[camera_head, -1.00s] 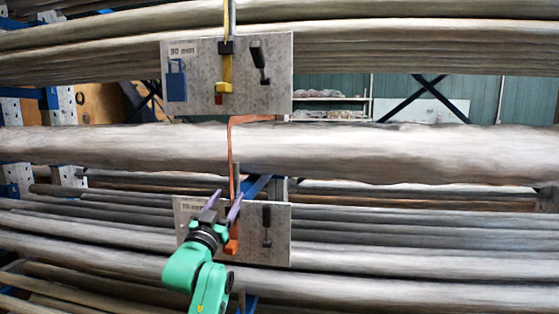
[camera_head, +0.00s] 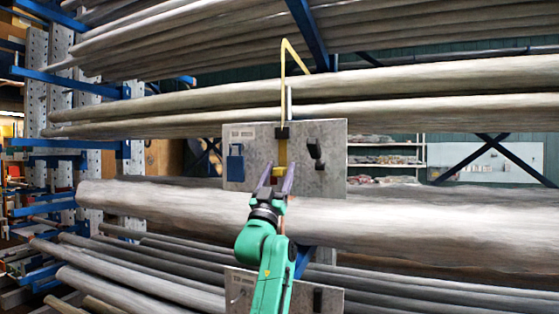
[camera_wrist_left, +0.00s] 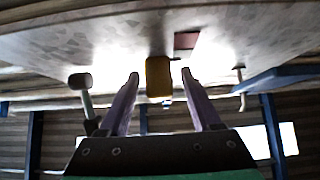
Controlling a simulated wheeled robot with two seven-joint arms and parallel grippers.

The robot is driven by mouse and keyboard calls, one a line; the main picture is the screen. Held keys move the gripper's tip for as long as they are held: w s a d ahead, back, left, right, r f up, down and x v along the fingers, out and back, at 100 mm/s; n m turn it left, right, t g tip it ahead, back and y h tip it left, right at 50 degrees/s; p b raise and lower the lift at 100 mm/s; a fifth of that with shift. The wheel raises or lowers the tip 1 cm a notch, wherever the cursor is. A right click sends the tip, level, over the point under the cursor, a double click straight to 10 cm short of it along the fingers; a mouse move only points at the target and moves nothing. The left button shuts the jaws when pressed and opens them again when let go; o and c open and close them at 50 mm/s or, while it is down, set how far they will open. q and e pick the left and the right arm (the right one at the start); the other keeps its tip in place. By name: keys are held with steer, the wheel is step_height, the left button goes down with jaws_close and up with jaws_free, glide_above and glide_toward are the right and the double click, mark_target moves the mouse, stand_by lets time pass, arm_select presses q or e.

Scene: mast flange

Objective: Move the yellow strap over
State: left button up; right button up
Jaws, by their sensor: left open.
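The yellow strap (camera_head: 283,90) rises above the upper grey plate (camera_head: 237,172) and bends over at its top. It passes a black clip (camera_head: 282,133), and its yellow lower end (camera_head: 282,158) hangs in front of the plate. My left gripper (camera_head: 277,172) is open at that lower end, coming from below. In the left wrist view, the yellow end (camera_wrist_left: 158,77) is between the spread purple fingertips (camera_wrist_left: 160,77), with a gap visible on both sides. Whether it is fully inside the jaws in depth is unclear. My right gripper is not in view.
The upper plate also carries a blue lock-shaped piece (camera_head: 235,163) on the left and a dark lever (camera_head: 315,152) on the right. A lower plate (camera_head: 325,299) is partly behind my arm. Long grey poles (camera_head: 430,222) cross the rack.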

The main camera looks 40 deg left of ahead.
arm_select(q)
steer(key=shift+w, duration=0.1)
steer(key=shift+c, duration=0.3)
jaws_close()
stand_by(1.1)
